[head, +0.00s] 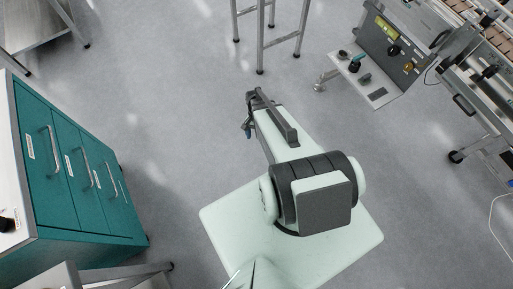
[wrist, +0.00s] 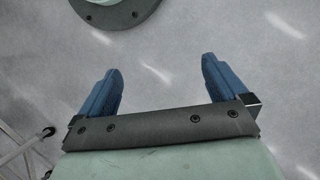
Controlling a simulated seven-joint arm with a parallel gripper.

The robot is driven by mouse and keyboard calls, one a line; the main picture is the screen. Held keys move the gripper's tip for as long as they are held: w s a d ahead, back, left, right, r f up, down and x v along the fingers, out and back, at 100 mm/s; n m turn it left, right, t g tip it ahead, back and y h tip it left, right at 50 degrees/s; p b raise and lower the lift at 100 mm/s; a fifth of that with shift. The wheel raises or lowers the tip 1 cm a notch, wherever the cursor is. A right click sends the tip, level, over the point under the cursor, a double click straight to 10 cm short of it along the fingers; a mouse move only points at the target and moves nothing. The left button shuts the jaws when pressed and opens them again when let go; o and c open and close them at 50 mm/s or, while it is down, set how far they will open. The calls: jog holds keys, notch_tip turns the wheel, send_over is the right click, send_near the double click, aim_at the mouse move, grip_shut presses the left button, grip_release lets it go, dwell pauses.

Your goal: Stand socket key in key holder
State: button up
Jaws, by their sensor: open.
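My gripper (wrist: 161,70) is open and empty in the wrist view, with its two blue fingers wide apart over bare floor. In the head view my gripper (head: 247,128) shows small at the end of my folded arm, far from any work surface. I cannot make out a socket key or a key holder for certain. A small shelf (head: 340,70) on the machine at the upper right carries a teal-and-dark item (head: 355,64) and other small dark pieces, too small to name. The wrist view shows neither task object.
A teal drawer cabinet (head: 75,170) stands at the left, with a small dark item (head: 7,224) on its top. The machine's control box (head: 390,45) is at the upper right. A metal stand (head: 265,40) is at the top. Grey floor (head: 180,90) between them is clear.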

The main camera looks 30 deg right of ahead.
jog(key=s+a+r+n+g, duration=0.1)
jog(key=s+a+n, duration=0.4)
jog(key=s, duration=0.3)
jog(key=s+a+r+n+g+h, duration=0.1)
jog(key=s+a+n, duration=0.4)
jog(key=s, duration=0.4)
jog(key=shift+s+a+r+n, duration=0.2)
jog(key=shift+a+n, duration=0.1)
jog(key=shift+a, duration=0.4)
